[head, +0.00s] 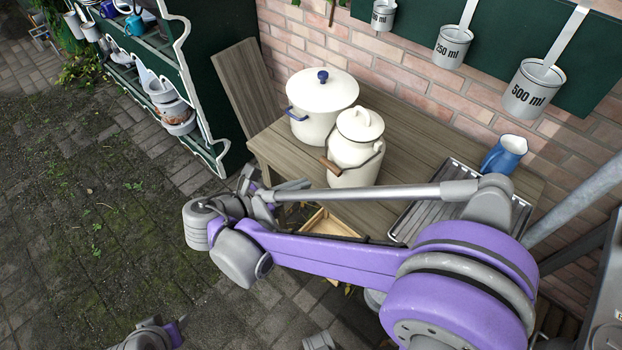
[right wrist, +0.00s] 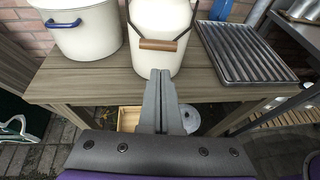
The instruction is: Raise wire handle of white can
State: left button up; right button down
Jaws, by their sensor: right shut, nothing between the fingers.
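The white can (head: 354,150) with its lid stands upright on the wooden table. It also shows in the right wrist view (right wrist: 160,20), cut off at the top. Its wire handle hangs down on the near side, with a wooden grip (head: 331,167) resting against or close to the can's front; the grip (right wrist: 158,44) is level in the right wrist view. My right gripper (right wrist: 160,73) is shut and empty, its tips just below the wooden grip in that view, apparently apart from it. In the head view the right gripper (head: 303,184) is at the table's front edge.
A white pot (head: 321,103) with blue handles stands close behind and left of the can. A ridged metal tray (head: 418,215) and a blue jug (head: 503,155) are to the right. Measuring cups (head: 535,88) hang on the wall. A wooden box (head: 330,224) is below the table's front edge.

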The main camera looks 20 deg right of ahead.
jog(key=x, duration=0.9)
jog(key=shift+r, duration=0.1)
